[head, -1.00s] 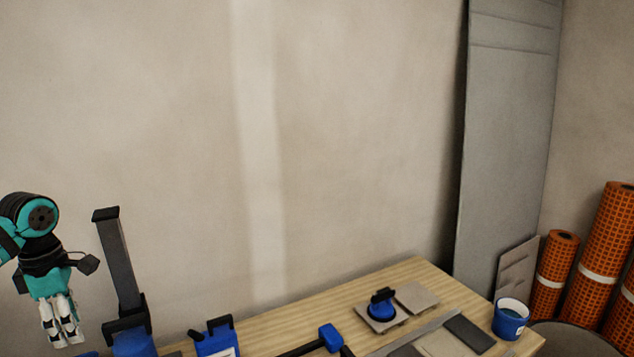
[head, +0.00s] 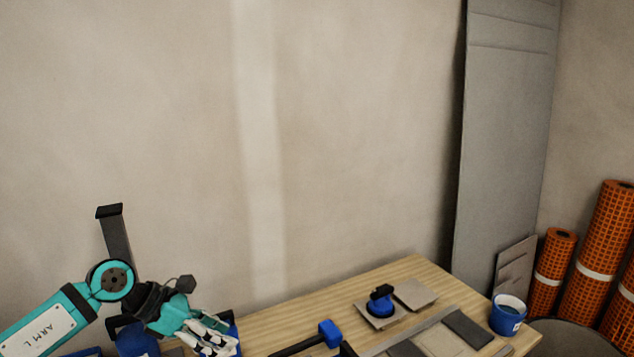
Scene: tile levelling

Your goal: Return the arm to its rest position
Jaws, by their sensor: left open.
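My left arm comes in from the lower left in the head view, with its teal and white links showing. My left gripper (head: 218,343) is open and points down to the right at the left end of the wooden table (head: 412,273). Its fingers are in front of a blue item and hide most of it. I see nothing between the fingers. My right gripper is not in view.
A blue-handled suction cup (head: 381,303) sits on a tile. A blue-headed mallet (head: 330,334), several tiles and a blue cup (head: 507,314) are on the table. Orange rolls (head: 552,270) and tall grey boards (head: 504,140) stand at the right.

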